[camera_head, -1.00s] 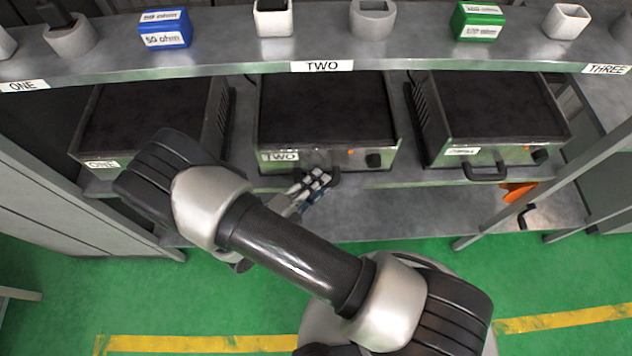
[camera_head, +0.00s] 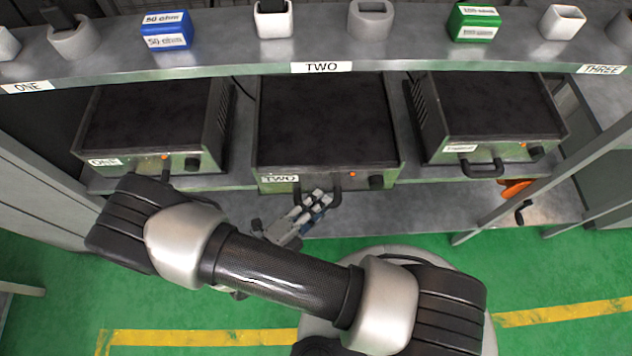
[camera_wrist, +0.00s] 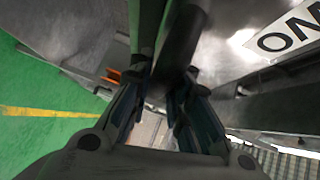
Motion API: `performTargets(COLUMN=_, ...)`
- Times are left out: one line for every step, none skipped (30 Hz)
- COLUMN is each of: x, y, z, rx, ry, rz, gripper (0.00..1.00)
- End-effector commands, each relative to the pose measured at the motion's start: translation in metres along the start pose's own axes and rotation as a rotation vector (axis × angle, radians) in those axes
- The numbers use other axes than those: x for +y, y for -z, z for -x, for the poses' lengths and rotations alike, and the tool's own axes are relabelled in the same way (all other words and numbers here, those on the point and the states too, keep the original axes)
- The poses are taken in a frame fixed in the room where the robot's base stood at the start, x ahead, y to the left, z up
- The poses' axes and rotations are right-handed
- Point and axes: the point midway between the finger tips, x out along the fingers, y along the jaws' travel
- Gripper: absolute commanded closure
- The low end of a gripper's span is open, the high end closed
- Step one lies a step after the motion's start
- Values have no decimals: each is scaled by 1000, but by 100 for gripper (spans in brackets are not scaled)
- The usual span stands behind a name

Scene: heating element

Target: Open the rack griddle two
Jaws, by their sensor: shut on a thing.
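Griddle two (camera_head: 325,125) is a metal box with a dark flat top, on the shelf in the middle of the head view. Its front carries the label TWO, an orange light and a black knob (camera_head: 376,182). A dark bar handle (camera_head: 334,188) sticks out of its front. My gripper (camera_head: 318,198) is at this handle and shut on it. In the wrist view the dark handle (camera_wrist: 180,45) runs between my fingers (camera_wrist: 160,115). The fingers partly hide the handle in the head view.
Griddle one (camera_head: 155,120) stands to the left and griddle three (camera_head: 490,115) to the right. An upper shelf (camera_head: 320,55) above holds blue and green blocks and several white and grey holders. Shelf posts stand at both sides. Green floor lies in front.

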Motion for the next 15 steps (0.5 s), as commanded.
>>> performTargets(x=1, y=9, z=10, rx=-7, ry=1, rz=4, gripper=100)
performTargets(x=3, y=14, z=16, rx=-6, ry=1, rz=4, gripper=100)
performTargets(x=4, y=21, z=22, rx=-6, ry=1, rz=3, gripper=100)
performTargets(x=6, y=25, z=27, rx=-7, ry=1, rz=3, gripper=100)
performTargets(x=7, y=30, z=31, rx=-6, ry=1, rz=3, gripper=100)
performTargets(x=9, y=36, z=37, rx=-5, ry=1, rz=3, gripper=100)
performTargets(x=10, y=40, z=41, rx=-5, ry=1, rz=2, gripper=100)
performTargets(x=12, y=44, z=44, rx=-5, ry=1, rz=2, gripper=100)
performTargets(x=13, y=48, z=49, rx=-4, ry=1, rz=2, gripper=100)
performTargets(x=14, y=51, z=52, rx=-4, ry=1, rz=2, gripper=100)
performTargets(x=15, y=54, z=54, rx=-3, ry=0, rz=1, gripper=100)
performTargets(x=16, y=57, z=57, rx=-3, ry=0, rz=1, gripper=100)
performTargets(x=16, y=59, z=59, rx=-2, ry=0, rz=1, gripper=100)
performTargets(x=17, y=60, z=60, rx=-1, ry=0, rz=0, gripper=100)
performTargets(x=17, y=62, z=62, rx=-1, ry=0, rz=0, gripper=100)
